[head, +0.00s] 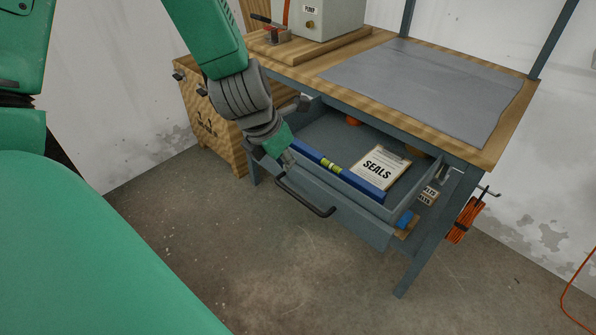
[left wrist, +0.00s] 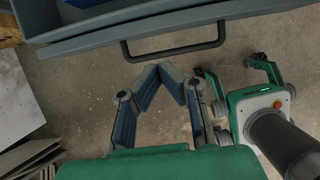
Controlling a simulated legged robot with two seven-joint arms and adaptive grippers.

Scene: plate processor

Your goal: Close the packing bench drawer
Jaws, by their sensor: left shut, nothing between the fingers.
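The packing bench drawer (head: 345,205) is grey and stands pulled out from under the bench top (head: 290,75). Its dark bar handle (head: 308,200) runs along the front; the handle also shows in the left wrist view (left wrist: 175,54). The drawer holds a blue spirit level (head: 350,179) and a clipboard marked SEALS (head: 381,168). My left gripper (head: 289,163) is shut and empty by the left part of the drawer front, near the handle. In the left wrist view its fingertips (left wrist: 167,67) meet just outside the handle, with a gap in the picture; contact cannot be told.
A wooden crate (head: 215,127) stands left of the bench. A grey mat (head: 430,85) and a pale machine (head: 325,17) are on the bench top. An orange cord (head: 464,222) hangs at the right side. The floor (head: 240,260) before the drawer is clear.

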